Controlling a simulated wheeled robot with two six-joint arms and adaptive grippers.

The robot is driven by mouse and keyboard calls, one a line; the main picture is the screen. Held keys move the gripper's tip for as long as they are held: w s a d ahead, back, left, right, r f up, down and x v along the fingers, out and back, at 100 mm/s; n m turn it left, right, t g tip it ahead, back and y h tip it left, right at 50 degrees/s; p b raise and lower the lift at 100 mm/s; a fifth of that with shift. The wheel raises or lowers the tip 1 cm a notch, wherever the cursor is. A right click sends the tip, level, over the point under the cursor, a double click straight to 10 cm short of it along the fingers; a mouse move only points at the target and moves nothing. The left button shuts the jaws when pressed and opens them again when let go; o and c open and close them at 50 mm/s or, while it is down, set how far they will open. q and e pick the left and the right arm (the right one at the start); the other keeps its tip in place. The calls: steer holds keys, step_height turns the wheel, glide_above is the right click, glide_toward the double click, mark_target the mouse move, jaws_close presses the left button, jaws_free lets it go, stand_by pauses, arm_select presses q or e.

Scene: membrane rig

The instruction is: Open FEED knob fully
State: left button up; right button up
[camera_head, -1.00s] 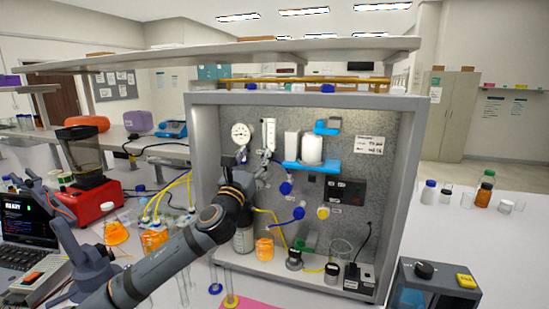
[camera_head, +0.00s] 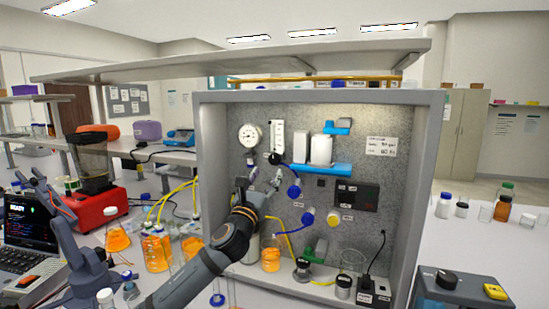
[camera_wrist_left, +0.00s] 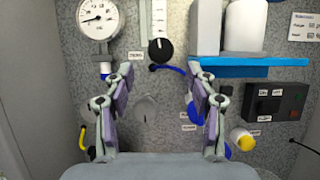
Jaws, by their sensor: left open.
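The rig's back panel (camera_head: 370,170) carries several knobs, and their labels are too small for me to tell which is FEED. A black knob (camera_wrist_left: 160,50) with a pale pointer mark sits under the flow tube; it also shows in the head view (camera_head: 274,158). Blue knobs (camera_head: 294,191) and a yellow knob (camera_head: 333,217) sit right of my gripper. My left gripper (camera_wrist_left: 160,72) is open and empty, facing the panel; it also shows in the head view (camera_head: 266,170). My right gripper is out of view.
A pressure gauge (camera_head: 250,136) is at upper left on the panel. A blue shelf (camera_head: 325,168) with white containers juts out at right. Glassware, including an orange beaker (camera_head: 270,258), stands on the rig floor. A laptop (camera_head: 28,235) and flasks are at left.

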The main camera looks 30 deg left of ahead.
mark_target(274, 161)
arm_select(q)
steer(key=p+x, duration=0.3)
steer(key=x, duration=0.4)
steer(key=shift+r, duration=0.1)
steer(key=shift+w+a+p, duration=0.1)
steer(key=shift+w+p, duration=0.3)
steer(key=shift+w, duration=0.25)
steer(key=c, duration=1.1)
